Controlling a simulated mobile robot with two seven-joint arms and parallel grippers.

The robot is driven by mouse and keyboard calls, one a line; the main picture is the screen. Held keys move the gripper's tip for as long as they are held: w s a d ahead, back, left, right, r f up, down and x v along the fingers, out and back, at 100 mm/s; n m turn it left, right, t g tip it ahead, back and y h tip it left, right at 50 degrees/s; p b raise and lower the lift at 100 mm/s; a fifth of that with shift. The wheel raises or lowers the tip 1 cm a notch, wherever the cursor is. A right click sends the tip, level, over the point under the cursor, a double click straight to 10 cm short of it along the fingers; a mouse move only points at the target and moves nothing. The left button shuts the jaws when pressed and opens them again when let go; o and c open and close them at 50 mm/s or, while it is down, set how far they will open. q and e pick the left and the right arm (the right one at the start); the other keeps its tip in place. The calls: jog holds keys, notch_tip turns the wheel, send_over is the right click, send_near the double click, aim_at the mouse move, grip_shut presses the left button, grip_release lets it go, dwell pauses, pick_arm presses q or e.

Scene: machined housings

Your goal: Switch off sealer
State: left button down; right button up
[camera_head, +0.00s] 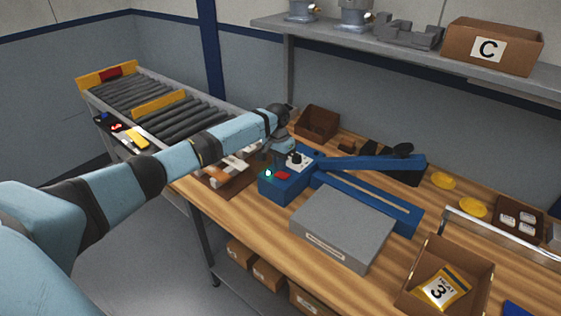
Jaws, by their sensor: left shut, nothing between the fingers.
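The sealer is a blue machine on the wooden bench. Its control box (285,190) carries a red switch (282,176), a small glowing green light (268,173) and a white panel with a black knob (296,159). Its long blue arm (375,162) stretches to the right above a blue base bar (368,200). My left gripper (279,165) is shut and empty, pointing down at the control box, right by the red switch. Whether the fingertips touch the switch I cannot tell. My right gripper is not in view.
A grey box (342,228) lies in front of the sealer. An open carton with a yellow packet (441,288) stands at the front right. A brown bin (317,123) is behind the control box. A roller conveyor (160,107) is at the left, a shelf (420,62) above.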

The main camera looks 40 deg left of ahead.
aim_at(279, 173)
pick_arm(q)
notch_tip(279, 173, up, 3)
jog(key=shift+f+p, duration=0.15)
jog(key=shift+p, duration=0.55)
notch_tip(279, 173, up, 9)
jog(key=b, duration=0.2)
jog(key=shift+a, duration=0.3)
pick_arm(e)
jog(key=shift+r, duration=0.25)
pick_arm(q)
jog(key=shift+w+f+b, duration=0.1)
jog(key=shift+b, duration=0.2)
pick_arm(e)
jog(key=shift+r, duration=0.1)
